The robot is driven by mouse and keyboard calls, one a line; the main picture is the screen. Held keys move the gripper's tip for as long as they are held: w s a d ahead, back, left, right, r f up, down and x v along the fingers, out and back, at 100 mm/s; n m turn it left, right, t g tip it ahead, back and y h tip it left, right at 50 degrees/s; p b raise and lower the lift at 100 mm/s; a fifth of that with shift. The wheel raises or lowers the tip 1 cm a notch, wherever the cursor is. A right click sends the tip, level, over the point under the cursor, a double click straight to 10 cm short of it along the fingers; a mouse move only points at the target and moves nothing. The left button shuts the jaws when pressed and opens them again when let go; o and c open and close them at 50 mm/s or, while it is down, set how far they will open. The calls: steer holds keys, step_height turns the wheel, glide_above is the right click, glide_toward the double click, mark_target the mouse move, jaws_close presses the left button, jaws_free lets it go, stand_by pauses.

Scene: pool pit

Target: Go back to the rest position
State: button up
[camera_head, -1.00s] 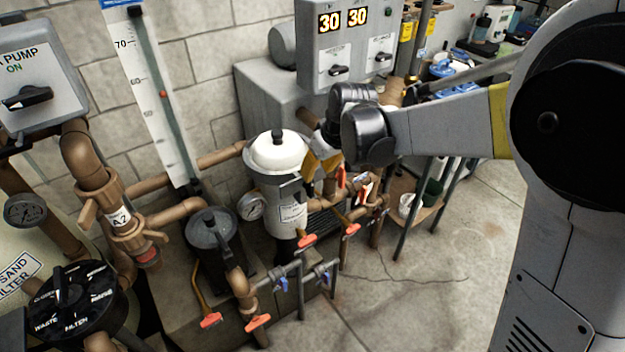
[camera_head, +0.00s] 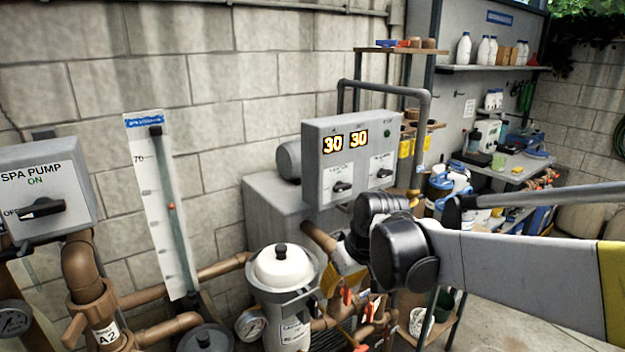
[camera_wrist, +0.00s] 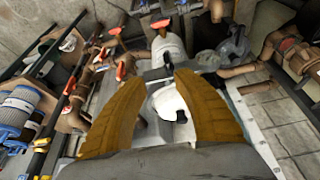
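My gripper (camera_head: 338,284) hangs from my arm just right of a grey strainer housing with a white lid (camera_head: 283,267) and black knob in the head view. Its fingers are mostly hidden there by pipes and my wrist. In the wrist view, my gripper (camera_wrist: 159,80) shows two yellow fingers spread well apart. No object is clamped between them. A white rounded part (camera_wrist: 170,103) with a dark knob shows in the gap, below the fingers; I cannot tell its exact distance.
A grey control box (camera_head: 350,150) reading 30 and 30 stands behind my wrist. The spa pump switch box (camera_head: 45,190) and brown pipes (camera_head: 85,265) crowd the left. Shelves with bottles (camera_head: 485,50) and a cluttered bench (camera_head: 510,170) stand at the right.

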steer(key=s+d+f+m+t+h+b, duration=0.1)
steer(key=s+d+m+b, duration=0.1)
steer(key=s+d, duration=0.4)
steer(key=s+d+f+m+t+h+b, duration=0.1)
steer(key=s+d, duration=0.5)
steer(key=s, duration=0.8)
steer(key=f+m+b, duration=0.1)
steer(key=m, duration=0.1)
steer(key=shift+d+m+t+b, duration=0.2)
steer(key=shift+m+t+b, duration=0.1)
steer(key=shift+t+b, duration=0.1)
steer(key=shift+s+f, duration=0.1)
